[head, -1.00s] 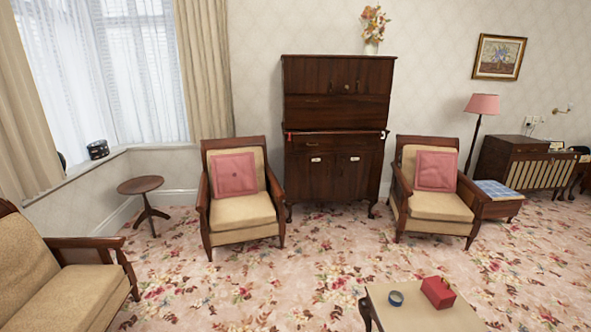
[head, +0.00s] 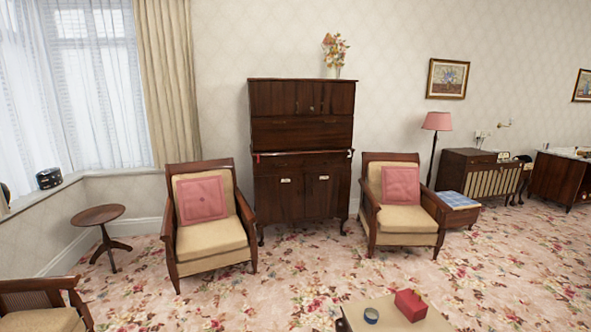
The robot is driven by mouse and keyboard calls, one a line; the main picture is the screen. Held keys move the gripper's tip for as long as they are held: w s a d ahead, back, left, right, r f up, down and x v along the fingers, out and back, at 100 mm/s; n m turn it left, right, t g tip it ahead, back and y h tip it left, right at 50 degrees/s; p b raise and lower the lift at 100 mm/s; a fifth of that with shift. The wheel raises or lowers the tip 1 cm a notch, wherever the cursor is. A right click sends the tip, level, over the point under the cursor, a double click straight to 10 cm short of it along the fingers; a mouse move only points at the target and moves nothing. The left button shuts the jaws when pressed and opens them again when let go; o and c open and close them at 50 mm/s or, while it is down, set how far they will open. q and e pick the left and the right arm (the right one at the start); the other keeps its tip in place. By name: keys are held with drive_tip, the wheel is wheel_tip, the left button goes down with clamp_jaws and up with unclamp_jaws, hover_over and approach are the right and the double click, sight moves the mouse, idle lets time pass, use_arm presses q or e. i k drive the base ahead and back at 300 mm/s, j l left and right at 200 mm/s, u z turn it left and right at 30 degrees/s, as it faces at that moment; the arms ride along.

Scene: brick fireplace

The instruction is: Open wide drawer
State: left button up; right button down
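A tall dark wooden cabinet (head: 301,110) stands against the back wall, between two armchairs. A wide drawer front (head: 301,161) spans its middle, above two lower doors (head: 302,198) with small white tags. The wide drawer looks closed. A small red item (head: 257,158) shows at the left end of the ledge above the drawer, and a small pale item shows at the right end. Neither of my grippers shows in the head view.
A left armchair (head: 209,236) and a right armchair (head: 402,212) flank the cabinet. A round side table (head: 98,214) stands left. Carpet before the cabinet is clear.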

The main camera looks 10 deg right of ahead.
sight(279, 164)
drive_tip(key=i+j+z, duration=0.1)
drive_tip(key=i+j, duration=0.15)
drive_tip(key=i, duration=0.25)
drive_tip(key=i+j+z, duration=0.1)
drive_tip(key=i+j, duration=0.2)
drive_tip(key=i, duration=0.15)
drive_tip(key=i+j+z, duration=0.1)
drive_tip(key=i+j, duration=0.2)
drive_tip(key=i, duration=0.15)
drive_tip(key=i+j+z, duration=0.25)
drive_tip(key=i+j, duration=0.2)
drive_tip(key=i, duration=0.3)
drive_tip(key=i+j+z, duration=0.25)
drive_tip(key=i+j, duration=0.3)
drive_tip(key=i, duration=0.2)
drive_tip(key=i+j+z, duration=0.1)
drive_tip(key=i+z, duration=0.3)
drive_tip(key=i, duration=0.5)
drive_tip(key=i+l+z, duration=0.15)
drive_tip(key=i, duration=0.25)
drive_tip(key=i+l+z, duration=0.1)
drive_tip(key=i+l, duration=0.2)
drive_tip(key=i, duration=0.15)
drive_tip(key=i+l, duration=0.6)
drive_tip(key=z, duration=0.05)
